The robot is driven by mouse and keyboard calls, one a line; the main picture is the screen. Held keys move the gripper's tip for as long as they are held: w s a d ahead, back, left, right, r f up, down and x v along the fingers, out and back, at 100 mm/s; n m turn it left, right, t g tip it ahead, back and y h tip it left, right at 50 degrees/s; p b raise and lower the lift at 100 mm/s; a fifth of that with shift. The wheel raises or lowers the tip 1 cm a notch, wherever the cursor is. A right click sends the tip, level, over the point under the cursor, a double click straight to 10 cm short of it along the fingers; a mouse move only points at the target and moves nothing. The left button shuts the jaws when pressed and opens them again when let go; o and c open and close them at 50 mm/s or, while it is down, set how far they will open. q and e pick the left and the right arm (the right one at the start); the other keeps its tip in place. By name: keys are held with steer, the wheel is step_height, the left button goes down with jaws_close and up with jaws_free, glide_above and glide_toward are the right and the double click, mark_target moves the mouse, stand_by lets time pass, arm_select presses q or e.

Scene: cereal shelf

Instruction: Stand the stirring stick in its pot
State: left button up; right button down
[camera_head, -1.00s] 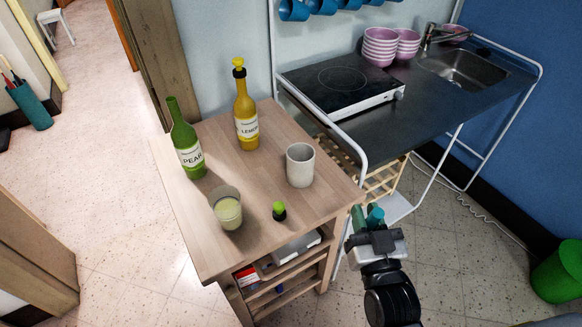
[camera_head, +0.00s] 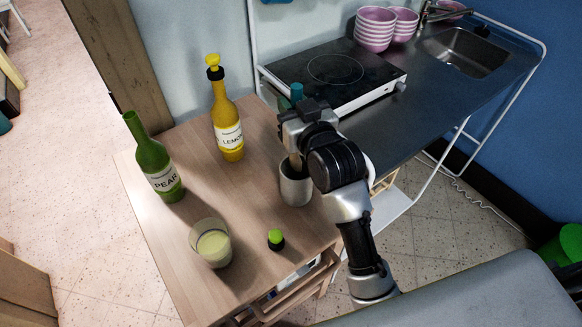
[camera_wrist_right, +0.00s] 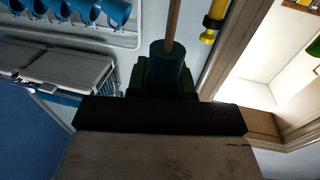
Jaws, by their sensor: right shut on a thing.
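The pot (camera_head: 296,188), a pale grey cup, stands upright on the wooden cart top toward its right edge. My right gripper (camera_head: 297,128) is above the pot and shut on the stirring stick (camera_head: 295,161). The stick's teal end (camera_head: 296,91) sticks up above the gripper, and its wooden shaft points down at the pot's mouth. The lower tip is hidden, and I cannot tell how deep it reaches. In the right wrist view the teal part (camera_wrist_right: 168,68) sits between the fingers with the shaft beyond it. My left gripper is not in view.
A lemon bottle (camera_head: 228,125) and a pear bottle (camera_head: 153,160) stand left of the pot. A glass of pale liquid (camera_head: 212,245) and a small green-topped stopper (camera_head: 276,239) are in front. The hob counter (camera_head: 400,125) lies behind to the right.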

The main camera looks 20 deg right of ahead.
steer(key=f, duration=0.2)
steer(key=s+f, duration=0.1)
steer(key=f, duration=0.1)
steer(key=shift+d, duration=0.15)
steer(key=f, duration=0.3)
steer(key=shift+w+f, duration=0.2)
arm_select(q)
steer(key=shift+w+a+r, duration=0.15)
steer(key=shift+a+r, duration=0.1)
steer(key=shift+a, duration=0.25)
arm_select(e)
steer(key=shift+s+f, duration=0.1)
steer(key=shift+f, duration=0.4)
steer(key=c, duration=1)
jaws_free()
steer(key=shift+f, duration=0.1)
